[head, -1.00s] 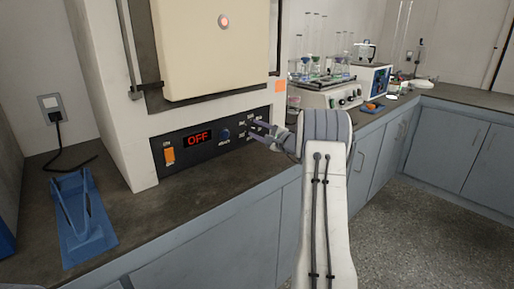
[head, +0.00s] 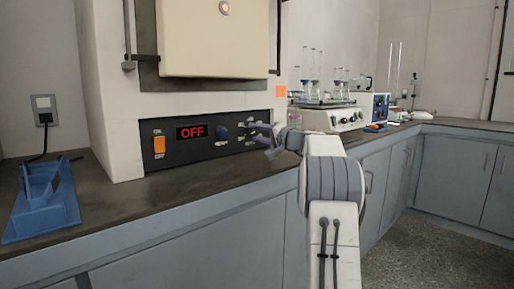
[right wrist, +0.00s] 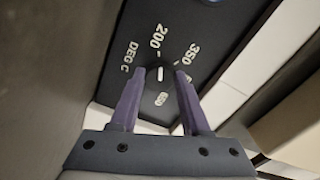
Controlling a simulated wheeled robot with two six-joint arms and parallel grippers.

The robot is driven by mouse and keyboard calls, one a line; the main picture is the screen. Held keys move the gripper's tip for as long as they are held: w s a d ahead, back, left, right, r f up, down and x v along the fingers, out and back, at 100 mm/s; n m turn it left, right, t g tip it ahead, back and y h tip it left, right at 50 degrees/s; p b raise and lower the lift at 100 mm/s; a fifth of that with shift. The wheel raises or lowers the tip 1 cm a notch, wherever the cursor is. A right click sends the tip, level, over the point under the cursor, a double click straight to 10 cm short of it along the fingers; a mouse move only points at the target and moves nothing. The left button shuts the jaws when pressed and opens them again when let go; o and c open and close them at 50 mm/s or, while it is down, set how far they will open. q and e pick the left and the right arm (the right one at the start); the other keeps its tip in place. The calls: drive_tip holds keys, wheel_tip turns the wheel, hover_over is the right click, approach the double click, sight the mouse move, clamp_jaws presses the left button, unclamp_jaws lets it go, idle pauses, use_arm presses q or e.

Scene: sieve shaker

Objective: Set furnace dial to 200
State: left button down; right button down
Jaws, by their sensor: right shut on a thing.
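The furnace dial (right wrist: 160,74) is a small dark knob with a white line, on the black panel under the furnace (head: 200,40). In the right wrist view it sits between the fingertips of my right gripper (right wrist: 160,76), which is shut on it. The label 200 (right wrist: 157,37) is above the dial there, 350 is to the upper right, and DEG C to the left. The white line runs roughly up and down, in line with 200; I cannot tell which end points. In the head view my right gripper (head: 262,133) hides the dial. My left gripper is not in view.
The panel has an orange switch (head: 159,146), a red display (head: 191,132) reading OFF and a blue knob (head: 222,133). A blue stand (head: 42,205) is at the counter's left. A shaker with flasks (head: 326,117) stands farther right. The counter before the panel is clear.

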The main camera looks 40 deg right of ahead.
drive_tip(key=shift+f+n+b, duration=0.25)
drive_tip(key=shift+n+b, duration=0.55)
drive_tip(key=shift+b, duration=0.1)
drive_tip(key=shift+c, duration=1.9)
unclamp_jaws()
drive_tip(key=shift+r, duration=0.15)
drive_tip(key=s, duration=1)
drive_tip(key=shift+s+d, duration=0.25)
drive_tip(key=shift+d, duration=0.15)
drive_tip(key=shift+a, duration=0.1)
